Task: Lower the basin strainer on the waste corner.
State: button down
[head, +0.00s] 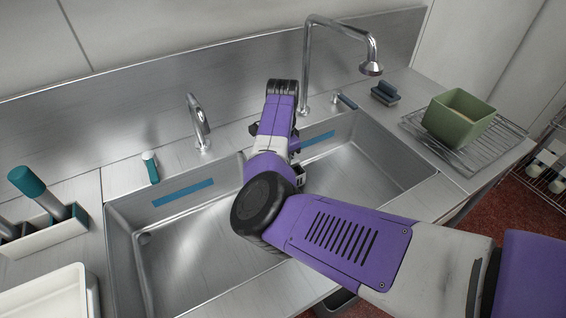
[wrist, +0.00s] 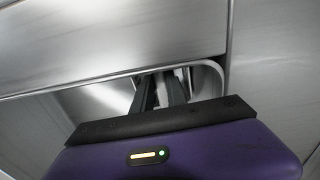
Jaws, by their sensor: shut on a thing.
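My gripper (wrist: 166,88) shows in the wrist view as two dark fingers beyond its purple housing. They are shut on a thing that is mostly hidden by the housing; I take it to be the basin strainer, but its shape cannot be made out. The fingers point toward a rounded metal rim and a bright opening. In the head view my purple arm reaches over the middle of the double sink (head: 200,243) and hides the gripper and what it holds.
A tall curved tap (head: 372,68) rises behind the sink, with a shorter tap (head: 198,125) left of it. A green container (head: 458,118) sits on a wire rack (head: 411,122) at right. A white tray (head: 45,300) is front left, near a teal-handled tool (head: 35,190). The left basin's floor looks clear.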

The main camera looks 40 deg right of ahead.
jog(key=shift+f, duration=0.4)
jog(key=c, duration=1.3)
grip_release()
jog(key=shift+o, duration=0.2)
notch_tip(320, 180, up, 8)
jog(key=shift+f+b, duration=0.15)
jog(key=shift+b, duration=0.25)
